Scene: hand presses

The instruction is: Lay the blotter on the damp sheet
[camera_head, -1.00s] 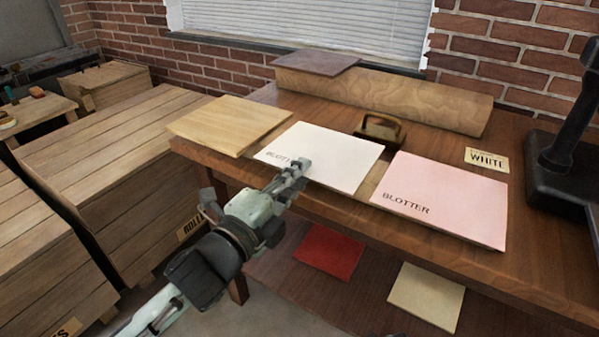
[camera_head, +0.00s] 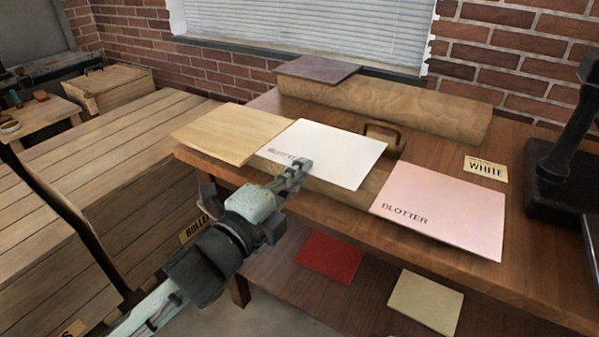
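A white sheet marked BLOTTER (camera_head: 333,153) hangs over the middle of the wooden bench. Its near left edge is between the fingers of my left gripper (camera_head: 300,170), which appears shut on it. A pink sheet, also marked BLOTTER (camera_head: 440,207), lies flat to its right. I cannot tell any sheet as damp; one under the white blotter would be hidden. My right gripper is not in view.
A yellowish wooden board (camera_head: 232,133) lies left of the white blotter. A brown handled tool (camera_head: 385,135), a long wooden block (camera_head: 420,110), a WHITE card (camera_head: 486,168) and a black press (camera_head: 562,160) stand behind. Red (camera_head: 330,257) and cream (camera_head: 426,301) sheets lie below.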

